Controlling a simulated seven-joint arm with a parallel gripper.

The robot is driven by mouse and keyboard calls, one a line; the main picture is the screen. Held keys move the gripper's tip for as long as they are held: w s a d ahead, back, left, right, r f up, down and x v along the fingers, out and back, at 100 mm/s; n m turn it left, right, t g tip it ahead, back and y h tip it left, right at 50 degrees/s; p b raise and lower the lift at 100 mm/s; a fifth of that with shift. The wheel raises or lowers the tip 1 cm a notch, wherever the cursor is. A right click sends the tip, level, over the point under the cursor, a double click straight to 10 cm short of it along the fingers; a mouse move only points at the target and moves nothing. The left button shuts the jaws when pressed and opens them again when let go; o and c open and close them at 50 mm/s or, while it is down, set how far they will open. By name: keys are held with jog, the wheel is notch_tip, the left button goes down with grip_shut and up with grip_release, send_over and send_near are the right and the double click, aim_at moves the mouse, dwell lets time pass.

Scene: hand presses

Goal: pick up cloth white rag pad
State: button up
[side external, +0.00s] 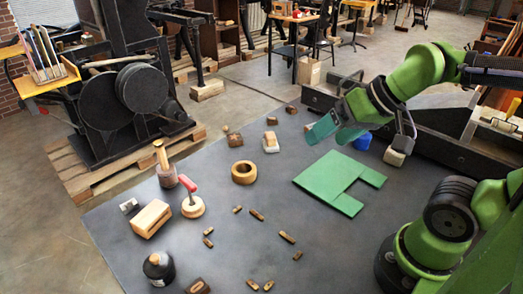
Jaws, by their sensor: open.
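A second whitish block (394,156) lies to the right, below my wrist. I cannot tell for certain which of them is the cloth white rag pad. My gripper (326,137), with teal fingers, is open and appears empty. It hangs above the back of the table, between these two pieces and apart from both.
A green flat board (340,182) lies in front of my gripper, with a blue object (362,141) behind it. A wooden ring (244,172), a red-handled stamp (192,201), a wooden block (151,219) and several small wooden pieces cover the left and front. A dark press (123,90) stands beyond.

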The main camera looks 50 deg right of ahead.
jog(key=w+f+g, duration=0.1)
jog(key=w+f, duration=0.1)
jog(key=m+g+h, duration=0.3)
jog(key=g, duration=0.2)
send_over(271, 135)
jog(key=s+a, duration=0.1)
jog(key=a, duration=0.1)
notch_tip(271, 135, down, 5)
jog(key=f, duration=1)
jog(key=shift+w+d+f, duration=0.35)
jog(key=shift+w+d, duration=0.05)
jog(key=shift+w+d+f, duration=0.1)
jog(key=shift+d+f, duration=0.1)
jog(key=shift+f, duration=0.7)
jog(key=shift+d+f, duration=0.15)
jog(key=shift+f, duration=0.7)
jog(key=shift+w+d+f, duration=0.1)
jog(key=shift+d+f, duration=0.1)
jog(key=shift+f, duration=0.7)
jog(key=shift+c, duration=0.3)
